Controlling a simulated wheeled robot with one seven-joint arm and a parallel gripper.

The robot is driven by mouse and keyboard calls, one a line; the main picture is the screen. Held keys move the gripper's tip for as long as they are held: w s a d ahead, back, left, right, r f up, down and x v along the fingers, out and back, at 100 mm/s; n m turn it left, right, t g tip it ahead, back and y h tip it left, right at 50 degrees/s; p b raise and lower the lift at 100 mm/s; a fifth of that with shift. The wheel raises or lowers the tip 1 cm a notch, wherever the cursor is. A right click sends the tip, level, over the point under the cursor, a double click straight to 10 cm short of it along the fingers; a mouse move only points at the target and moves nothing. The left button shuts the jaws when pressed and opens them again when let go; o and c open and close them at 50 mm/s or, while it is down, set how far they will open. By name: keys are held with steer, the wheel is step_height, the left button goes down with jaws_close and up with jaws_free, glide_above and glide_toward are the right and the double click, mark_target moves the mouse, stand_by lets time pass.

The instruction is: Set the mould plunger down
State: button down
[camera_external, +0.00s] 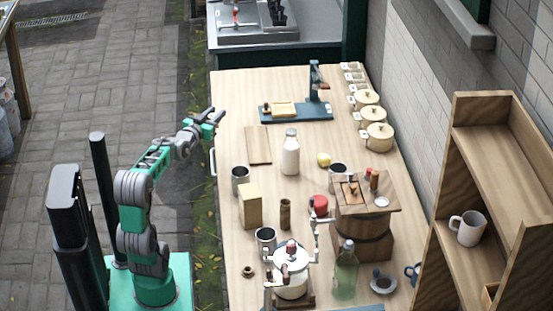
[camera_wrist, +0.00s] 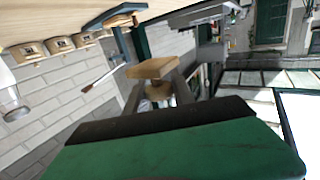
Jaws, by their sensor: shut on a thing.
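My gripper (camera_external: 213,118) is raised near the left edge of the wooden table (camera_external: 225,88), towards its far half. In the wrist view my gripper (camera_wrist: 160,88) is shut on the mould plunger (camera_wrist: 152,68), a pale wooden piece with a flat rectangular plate and a rounded part between the fingers. The plunger is clear of the table. I cannot make it out in the external view. A blue press stand (camera_external: 296,112) with a wooden mould frame (camera_external: 284,107) stands to the right of my gripper, and it also shows in the wrist view (camera_wrist: 113,17).
A flat wooden board (camera_external: 257,145) lies nearer, with bare tabletop around it. A milk bottle (camera_external: 290,153), a dark cup (camera_external: 240,178) and a wooden block (camera_external: 250,203) stand nearer still. Lidded pots (camera_external: 379,137) line the right edge. A wooden shelf (camera_external: 490,190) stands at right.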

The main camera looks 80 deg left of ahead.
steer(key=w+a+f, duration=0.4)
steer(key=a, duration=0.3)
glide_above(233, 132)
step_height(233, 132, down, 6)
steer(key=shift+r+b, duration=0.1)
steer(key=shift+b, duration=0.3)
step_height(233, 132, down, 2)
steer(key=shift+f+b, duration=0.1)
steer(key=shift+b, duration=0.35)
steer(key=shift+f, duration=0.25)
steer(key=c, duration=1.1)
jaws_free()
steer(key=shift+r, duration=0.2)
